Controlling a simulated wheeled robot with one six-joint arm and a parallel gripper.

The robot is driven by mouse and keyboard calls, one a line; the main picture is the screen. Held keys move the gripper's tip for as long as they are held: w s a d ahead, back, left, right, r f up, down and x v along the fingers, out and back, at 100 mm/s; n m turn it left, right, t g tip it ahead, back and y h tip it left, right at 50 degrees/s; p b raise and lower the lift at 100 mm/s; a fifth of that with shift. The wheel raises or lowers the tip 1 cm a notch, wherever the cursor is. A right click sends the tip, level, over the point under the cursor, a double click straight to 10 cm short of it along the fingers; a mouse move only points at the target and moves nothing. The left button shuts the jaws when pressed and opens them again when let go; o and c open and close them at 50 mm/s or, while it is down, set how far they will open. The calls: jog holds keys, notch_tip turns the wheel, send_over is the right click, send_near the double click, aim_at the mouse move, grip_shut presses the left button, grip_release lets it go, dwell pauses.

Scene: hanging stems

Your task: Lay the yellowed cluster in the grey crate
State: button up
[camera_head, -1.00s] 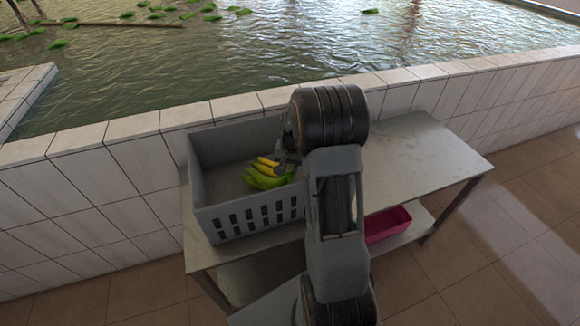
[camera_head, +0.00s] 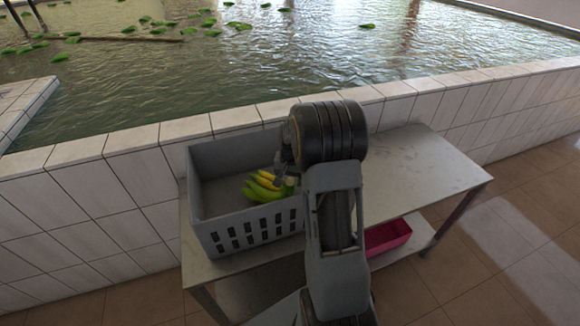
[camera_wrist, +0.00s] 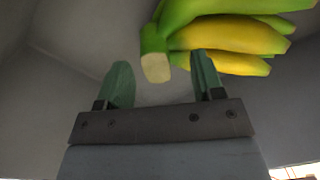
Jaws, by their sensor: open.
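The cluster of yellow-green bananas (camera_head: 263,188) lies inside the grey crate (camera_head: 250,229), towards its right side. In the wrist view the cluster (camera_wrist: 225,38) shows green and yellow fingers and a pale cut stem end. My gripper (camera_wrist: 160,82) is open, its two green fingertips apart. The stem end is just beyond the gap between them, and the right fingertip overlaps the bananas in the picture; I cannot tell if they touch. In the head view my arm hides part of the gripper and the crate's right end.
The crate stands on the left of a metal table (camera_head: 425,165), whose right part is bare. A pink tray (camera_head: 388,236) sits on the lower shelf. A tiled wall (camera_head: 90,215) runs behind, with a pond (camera_head: 250,70) beyond it.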

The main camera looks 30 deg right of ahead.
notch_tip(320, 180, up, 28)
jog(key=p, duration=1.3)
jog(key=shift+s+d+r, duration=0.2)
jog(key=shift+s+d, duration=0.05)
jog(key=shift+s, duration=0.1)
